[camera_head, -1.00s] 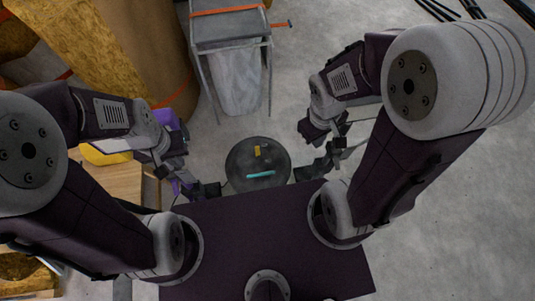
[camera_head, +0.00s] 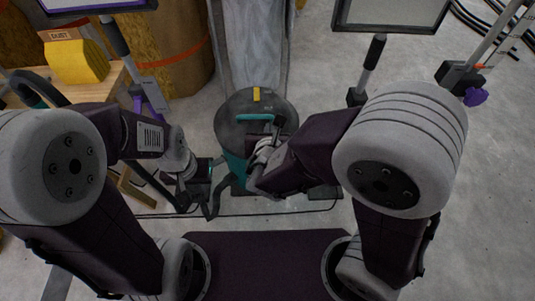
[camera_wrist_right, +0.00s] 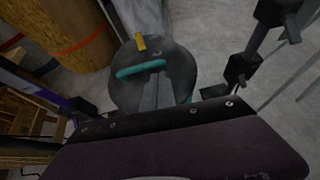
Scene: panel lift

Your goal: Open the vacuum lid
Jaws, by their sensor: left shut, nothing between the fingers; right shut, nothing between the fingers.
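The vacuum (camera_head: 228,163) stands on the floor ahead, with a teal body and a round dark grey lid (camera_head: 236,132). A teal handle (camera_head: 254,117) crosses the lid, and a yellow latch (camera_head: 256,94) sits at its far rim. In the right wrist view the lid (camera_wrist_right: 180,80), handle (camera_wrist_right: 141,68) and latch (camera_wrist_right: 140,43) also show. My right gripper (camera_head: 277,121) is shut and empty, over the lid's right side near the handle; contact cannot be told. My left gripper (camera_head: 213,206) is shut and empty, low at the vacuum's near left side.
A wooden table (camera_head: 103,104) with a yellow box (camera_head: 77,62) stands at the left. A purple and grey stand (camera_head: 151,96) is beside it. A grey bag (camera_head: 248,50) hangs behind the vacuum. A black cable runs along the floor in front. Open floor lies to the right.

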